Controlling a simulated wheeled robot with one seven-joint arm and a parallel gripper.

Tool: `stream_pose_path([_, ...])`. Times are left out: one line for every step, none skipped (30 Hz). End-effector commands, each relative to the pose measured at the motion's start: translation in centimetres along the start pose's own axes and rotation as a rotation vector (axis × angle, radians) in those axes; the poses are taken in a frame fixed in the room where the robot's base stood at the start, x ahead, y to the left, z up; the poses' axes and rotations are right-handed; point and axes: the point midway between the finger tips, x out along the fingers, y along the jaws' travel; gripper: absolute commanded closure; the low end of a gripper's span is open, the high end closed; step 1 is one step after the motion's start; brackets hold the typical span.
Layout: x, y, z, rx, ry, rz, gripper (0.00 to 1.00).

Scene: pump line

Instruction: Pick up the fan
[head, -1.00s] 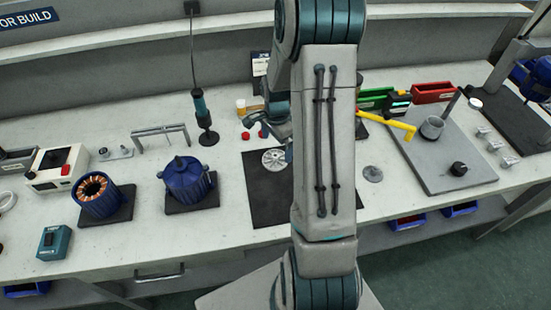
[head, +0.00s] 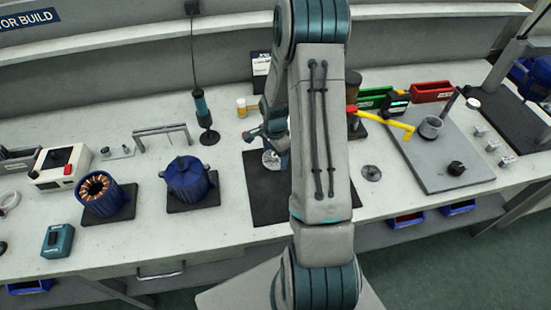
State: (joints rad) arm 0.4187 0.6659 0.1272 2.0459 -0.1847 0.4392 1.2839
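A pale round finned part that looks like the fan (head: 270,161) lies on the dark mat near the middle of the bench. Only its left portion shows in the head view; my gripper and arm cover the rest. My gripper (head: 268,143) is just above and behind it in the picture, mostly hidden by my arm. I cannot tell whether the fingers touch the fan or how far apart they are.
A blue motor (head: 188,180) and a blue stator housing (head: 103,193) stand left of the dark mat (head: 265,205). A hanging screwdriver (head: 204,115) is behind. A grey plate (head: 440,150) with parts lies to the right. A grey disc (head: 371,173) lies between mat and plate.

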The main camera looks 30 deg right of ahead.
Motion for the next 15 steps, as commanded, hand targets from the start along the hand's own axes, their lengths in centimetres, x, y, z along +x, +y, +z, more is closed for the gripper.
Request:
stream_pose_path([0.0, 0.03, 0.0, 0.0, 0.0, 0.001, 0.36])
stream_pose_path([0.0, 0.03, 0.0, 0.0, 0.0, 0.001, 0.36])
stream_pose_path([0.0, 0.03, 0.0, 0.0, 0.0, 0.001, 0.36])
stream_pose_path([-0.01, 0.03, 0.0, 0.0, 0.0, 0.001, 0.36])
stream_pose_path([-0.01, 0.03, 0.0, 0.0, 0.0, 0.001, 0.36])
stream_pose_path([-0.01, 0.03, 0.0, 0.0, 0.0, 0.001, 0.36])
stream_pose_path([-0.01, 0.03, -0.01, 0.0, 0.0, 0.001, 0.36])
stream_pose_path([-0.01, 0.03, -0.01, 0.0, 0.0, 0.001, 0.36])
stream_pose_path([-0.02, 0.03, -0.01, 0.0, 0.0, 0.001, 0.37])
stream_pose_path([-0.04, 0.03, -0.01, 0.0, 0.0, 0.001, 0.37])
stream_pose_path([-0.08, 0.03, -0.01, 0.0, 0.0, 0.001, 0.37])
stream_pose_path([-0.15, 0.02, -0.01, 0.0, 0.0, 0.001, 0.37])
stream_pose_path([-0.24, 0.02, -0.02, 0.0, 0.0, 0.001, 0.37])
stream_pose_path([-0.35, 0.02, -0.02, 0.0, 0.0, 0.001, 0.37])
stream_pose_path([-0.55, 0.0, -0.03, 0.001, 0.001, 0.0, 0.37])
